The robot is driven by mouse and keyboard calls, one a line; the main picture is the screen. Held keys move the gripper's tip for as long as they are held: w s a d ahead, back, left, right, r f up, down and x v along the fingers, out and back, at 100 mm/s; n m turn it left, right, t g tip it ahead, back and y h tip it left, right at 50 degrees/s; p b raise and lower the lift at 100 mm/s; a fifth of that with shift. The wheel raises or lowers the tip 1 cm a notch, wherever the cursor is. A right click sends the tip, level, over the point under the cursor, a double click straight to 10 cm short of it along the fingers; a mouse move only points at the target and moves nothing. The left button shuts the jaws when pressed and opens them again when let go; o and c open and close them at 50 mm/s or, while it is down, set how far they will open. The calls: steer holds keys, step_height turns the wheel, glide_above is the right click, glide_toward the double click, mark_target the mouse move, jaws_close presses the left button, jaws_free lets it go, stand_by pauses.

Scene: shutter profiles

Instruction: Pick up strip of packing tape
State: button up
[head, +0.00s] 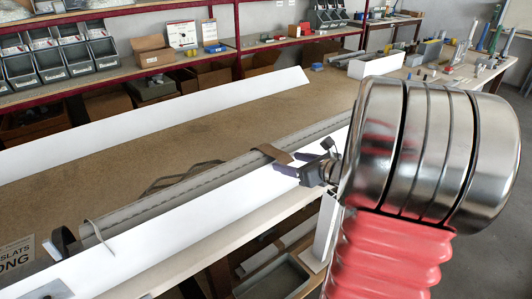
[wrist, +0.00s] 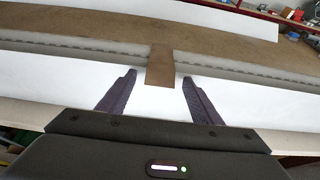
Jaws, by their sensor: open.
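A brown strip of packing tape (head: 273,153) lies across the long grey wrapped profile, with one end hanging down its near side. In the wrist view the strip (wrist: 160,64) runs toward me, and its lower end sits centrally at the level of my fingertips, in front of a white profile. My gripper (head: 303,158) is open, and it shows in the wrist view (wrist: 160,80) with one dark finger on each side of the strip's end. Nothing is held. I cannot tell whether the fingers touch anything.
A long white profile (head: 190,228) runs along the near bench edge beside the grey profile (head: 140,208). Another white profile (head: 150,120) lies farther back. Shelves with grey bins (head: 65,60) stand behind.

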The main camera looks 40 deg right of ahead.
stand_by(0.3)
steer(key=c, duration=1.1)
steer(key=shift+r, duration=0.15)
step_height(320, 180, up, 10)
steer(key=shift+f, duration=0.15)
stand_by(0.4)
